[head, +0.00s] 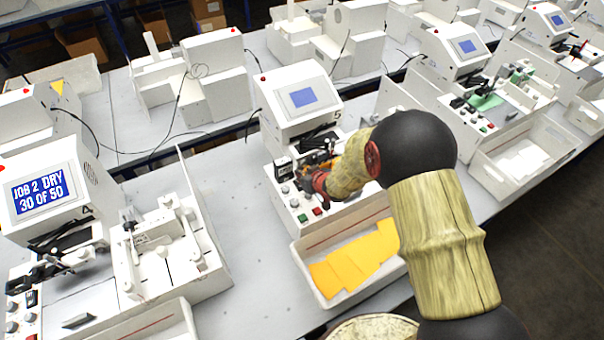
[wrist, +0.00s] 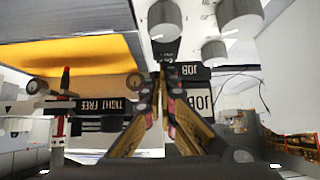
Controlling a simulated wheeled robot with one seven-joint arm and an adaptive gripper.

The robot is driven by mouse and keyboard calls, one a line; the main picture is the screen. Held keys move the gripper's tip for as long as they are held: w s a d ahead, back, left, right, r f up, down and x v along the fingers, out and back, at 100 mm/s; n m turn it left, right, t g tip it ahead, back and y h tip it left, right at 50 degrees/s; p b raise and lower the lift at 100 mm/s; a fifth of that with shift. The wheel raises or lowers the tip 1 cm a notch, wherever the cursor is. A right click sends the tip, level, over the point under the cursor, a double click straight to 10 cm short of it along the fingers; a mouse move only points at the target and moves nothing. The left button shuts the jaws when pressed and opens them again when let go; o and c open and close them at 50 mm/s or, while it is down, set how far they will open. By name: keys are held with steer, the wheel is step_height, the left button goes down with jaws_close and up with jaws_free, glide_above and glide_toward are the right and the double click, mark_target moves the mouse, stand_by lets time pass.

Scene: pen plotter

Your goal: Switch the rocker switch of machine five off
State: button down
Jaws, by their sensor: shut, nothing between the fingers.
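Machine five (head: 303,97) stands in the middle of the head view, a white plotter with a plain blue screen (head: 302,97) and a "5" on its side. Its front panel carries grey knobs (head: 294,202), green and red buttons, and a black-and-white block (head: 283,169) at the upper left. My gripper (head: 312,165) is low at this panel, partly hidden by my wrist. In the wrist view, my gripper (wrist: 161,72) is shut and empty, its tips close to a dark piece (wrist: 166,48) below the knobs. I cannot tell if they touch. The rocker's position is not readable.
A white tray (head: 300,258) with orange sheets lies before machine five. Machine four (head: 42,190) stands left, its screen reading "JOB 2 DRY 30 OF 50". Black labels (wrist: 197,98) and a "TIGHT FREE" plate (wrist: 113,107) flank my fingers. Bare table (head: 235,200) lies between the machines.

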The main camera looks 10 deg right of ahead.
steer(key=shift+s+d+f, duration=0.1)
steer(key=shift+s, duration=0.15)
steer(key=shift+s+d+f, duration=0.15)
steer(key=shift+s+d, duration=0.15)
steer(key=shift+s, duration=0.4)
